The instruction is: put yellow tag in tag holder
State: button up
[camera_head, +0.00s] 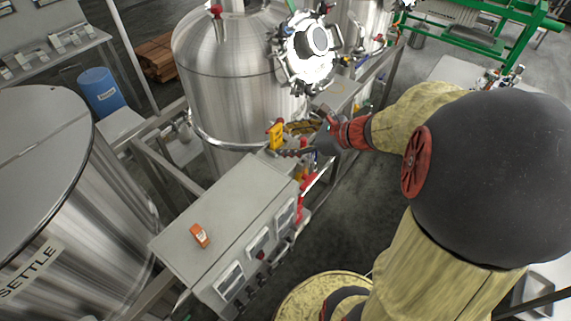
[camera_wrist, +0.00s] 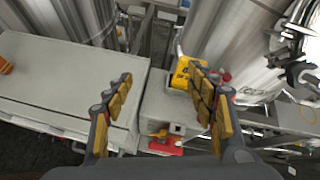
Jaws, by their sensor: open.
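The yellow tag (camera_head: 275,136) stands near the far right corner of the grey control box, in front of the middle steel tank. In the wrist view the yellow tag (camera_wrist: 182,70) is close to the tip of the right finger, which covers part of it. My gripper (camera_head: 297,141) reaches in from the right, beside the tag. In the wrist view my gripper (camera_wrist: 160,76) is open, with its fingers wide apart and nothing held between them. I cannot tell which part is the tag holder.
An orange tag (camera_head: 200,235) lies on the grey control box (camera_head: 180,252). A small grey box (camera_wrist: 158,108) with red and yellow parts sits below the gap between the fingers. Steel tanks (camera_head: 225,100) and pipe rails crowd the left and back. Open floor (camera_head: 385,195) lies below my arm.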

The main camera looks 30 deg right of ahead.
jog(key=s+a+r+n+g, duration=0.1)
jog(key=s+a+n+g, duration=0.2)
jog(key=s+a+n, duration=0.35)
jog(key=s+a+r+n+g, duration=0.2)
jog(key=s+a+n, duration=0.1)
jog(key=a+n, duration=0.6)
jog(key=s+r+n+h, duration=0.4)
jog(key=s+n, duration=0.3)
jog(key=n, duration=0.6)
jog(key=shift+s+d+h, duration=0.3)
jog(key=shift+s+h, duration=0.05)
jog(key=shift+h, duration=0.15)
